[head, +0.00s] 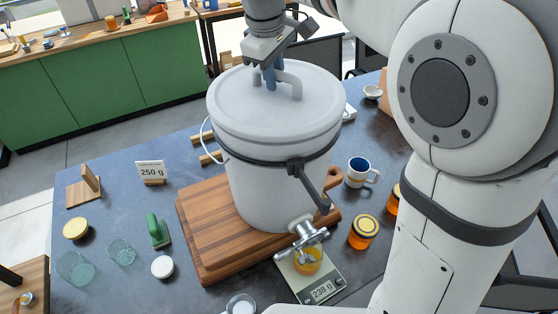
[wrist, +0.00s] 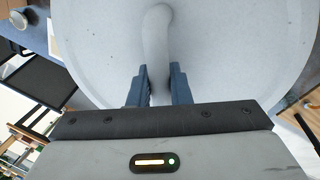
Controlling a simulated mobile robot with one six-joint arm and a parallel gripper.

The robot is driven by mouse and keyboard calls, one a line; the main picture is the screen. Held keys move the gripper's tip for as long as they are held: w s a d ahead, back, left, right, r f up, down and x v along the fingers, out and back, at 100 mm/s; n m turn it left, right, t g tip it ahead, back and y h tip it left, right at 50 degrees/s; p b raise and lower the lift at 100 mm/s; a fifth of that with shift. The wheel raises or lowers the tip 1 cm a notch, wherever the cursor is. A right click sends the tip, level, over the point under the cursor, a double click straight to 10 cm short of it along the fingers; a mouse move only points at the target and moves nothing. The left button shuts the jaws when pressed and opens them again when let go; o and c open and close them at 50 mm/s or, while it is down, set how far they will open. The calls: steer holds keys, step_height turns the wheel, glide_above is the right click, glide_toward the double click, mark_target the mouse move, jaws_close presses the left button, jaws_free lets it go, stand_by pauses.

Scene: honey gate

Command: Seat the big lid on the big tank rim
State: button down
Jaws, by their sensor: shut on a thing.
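The big lid (head: 240,102) is a light grey disc with an arched handle (head: 297,84) on top. It lies over the mouth of the big tank (head: 262,190), a white cylinder with a dark band and clamp arm. It looks about level; whether it is fully down on the rim I cannot tell, as the rim is hidden under it. My gripper (head: 272,76) is above the lid, its blue fingers shut on the handle. In the wrist view the fingers (wrist: 160,85) straddle the handle bar (wrist: 157,40), with the lid (wrist: 215,45) filling the background.
The tank stands on a wooden board (head: 195,225). A metal tap (head: 307,232) sits over a jar on a scale reading 238 g (head: 322,291). Honey jars (head: 363,231) and a mug (head: 360,172) stand to the right. Glasses (head: 121,253) and a 250 g sign (head: 151,171) are left.

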steer(key=shift+f, duration=0.35)
stand_by(1.0)
steer(key=c, duration=1.5)
jaws_free()
steer(key=shift+r, duration=0.2)
steer(key=shift+s+a+r+p, duration=0.1)
steer(key=shift+s+r+p, duration=0.05)
steer(key=shift+r+p, duration=0.65)
steer(key=shift+s+a+r+p, duration=0.1)
steer(key=shift+s+r+p, duration=0.05)
steer(key=shift+r+p, duration=0.55)
steer(key=o, duration=0.6)
steer(key=shift+c, duration=0.2)
